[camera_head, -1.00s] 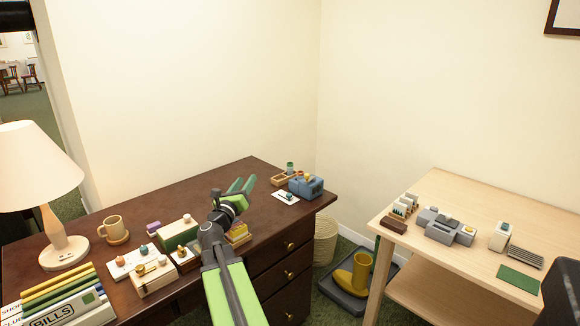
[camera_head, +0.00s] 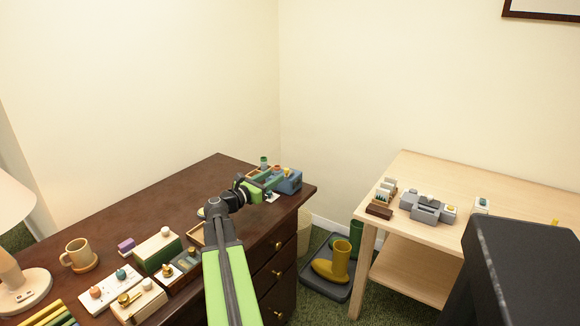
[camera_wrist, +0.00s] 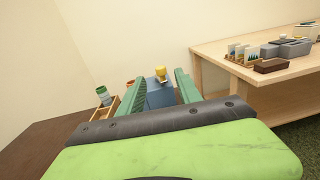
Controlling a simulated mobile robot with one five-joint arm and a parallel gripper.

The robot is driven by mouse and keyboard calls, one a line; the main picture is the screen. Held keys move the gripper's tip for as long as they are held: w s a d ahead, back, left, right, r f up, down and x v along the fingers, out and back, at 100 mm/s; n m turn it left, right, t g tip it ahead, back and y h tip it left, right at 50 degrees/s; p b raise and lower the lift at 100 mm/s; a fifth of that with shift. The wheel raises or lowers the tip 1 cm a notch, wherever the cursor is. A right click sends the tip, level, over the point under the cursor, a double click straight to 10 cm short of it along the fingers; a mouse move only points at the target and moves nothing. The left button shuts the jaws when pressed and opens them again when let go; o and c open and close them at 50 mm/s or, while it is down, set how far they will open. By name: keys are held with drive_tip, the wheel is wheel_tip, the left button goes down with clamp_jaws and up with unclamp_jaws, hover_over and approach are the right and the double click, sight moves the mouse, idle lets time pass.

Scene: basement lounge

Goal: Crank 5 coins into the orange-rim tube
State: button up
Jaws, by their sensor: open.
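A blue box-shaped device (camera_head: 290,184) with a yellow knob stands at the far right end of the dark desk. In the wrist view the blue device (camera_wrist: 159,97) and its yellow knob (camera_wrist: 161,73) show between my fingers. A green-topped tube (camera_head: 263,162) stands beside it, and in the wrist view this tube (camera_wrist: 104,96) is at the left in a wooden tray (camera_wrist: 98,116). A small orange-topped tube (camera_head: 277,168) is close to the device. My gripper (camera_head: 266,181) is open and empty, in front of the device. No coins can be made out.
The dark desk (camera_head: 130,222) also holds a mug (camera_head: 77,254), a lamp (camera_head: 20,285), and a white-and-green box (camera_head: 154,250). A pale wooden table (camera_head: 480,205) with grey devices (camera_head: 428,207) stands at the right.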

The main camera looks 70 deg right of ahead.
drive_tip(key=x, duration=1.1)
drive_tip(key=shift+s+d, duration=0.15)
drive_tip(key=shift+d, duration=0.05)
clamp_jaws()
drive_tip(key=shift+d, duration=0.1)
